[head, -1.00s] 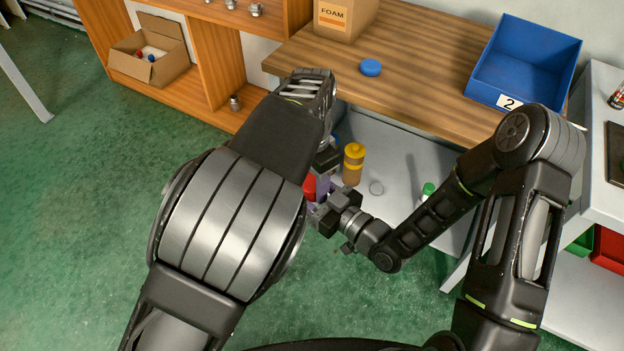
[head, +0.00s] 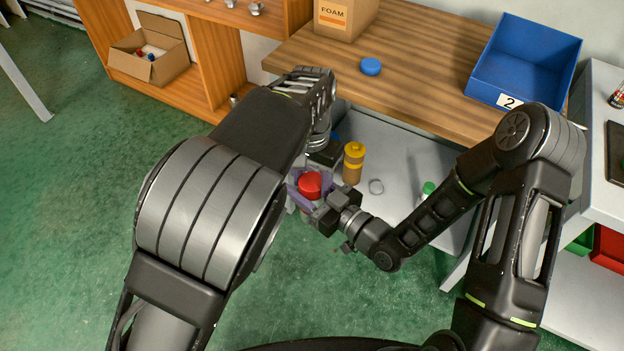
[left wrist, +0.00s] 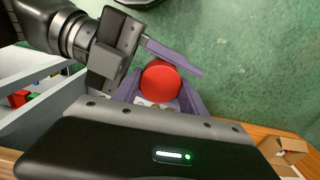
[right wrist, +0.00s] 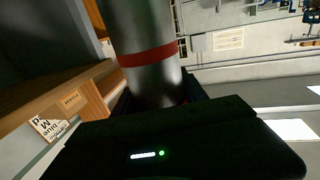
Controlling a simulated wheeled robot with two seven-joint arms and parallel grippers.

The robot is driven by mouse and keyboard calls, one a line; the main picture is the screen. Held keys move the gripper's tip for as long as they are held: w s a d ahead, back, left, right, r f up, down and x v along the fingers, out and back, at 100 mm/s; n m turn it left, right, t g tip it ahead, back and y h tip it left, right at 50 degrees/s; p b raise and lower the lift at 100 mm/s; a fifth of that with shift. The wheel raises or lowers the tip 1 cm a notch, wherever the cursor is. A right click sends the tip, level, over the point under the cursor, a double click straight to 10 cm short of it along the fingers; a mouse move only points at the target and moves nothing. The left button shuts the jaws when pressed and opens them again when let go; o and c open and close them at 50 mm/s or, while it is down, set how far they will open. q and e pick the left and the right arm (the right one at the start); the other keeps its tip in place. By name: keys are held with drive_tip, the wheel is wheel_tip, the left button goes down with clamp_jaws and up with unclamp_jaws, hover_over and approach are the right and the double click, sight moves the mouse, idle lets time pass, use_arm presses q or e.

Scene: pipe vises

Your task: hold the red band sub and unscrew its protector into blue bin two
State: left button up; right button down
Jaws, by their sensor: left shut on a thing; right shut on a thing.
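The protector is a round red cap, seen from above in the head view (head: 310,185) and between purple fingers in the left wrist view (left wrist: 160,81). My left gripper (head: 308,180) is shut on it, its fingers at the cap's sides. The red band sub (right wrist: 150,58) is a silver cylinder with a red band in the right wrist view. My right gripper (head: 322,204) is shut on the sub, close beside the left fingers. The sub's body is mostly hidden in the head view. Blue bin two (head: 527,62) stands on the bench at the upper right, labelled 2, and looks empty.
A blue cap (head: 370,67) and a foam box (head: 344,16) are on the wooden bench (head: 420,60).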

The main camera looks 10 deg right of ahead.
use_arm(q)
drive_tip(key=shift+n, duration=0.7)
drive_tip(key=o, duration=1.6)
drive_tip(key=shift+c, duration=0.2)
drive_tip(key=shift+r, duration=2.3)
drive_tip(key=shift+c, duration=0.5)
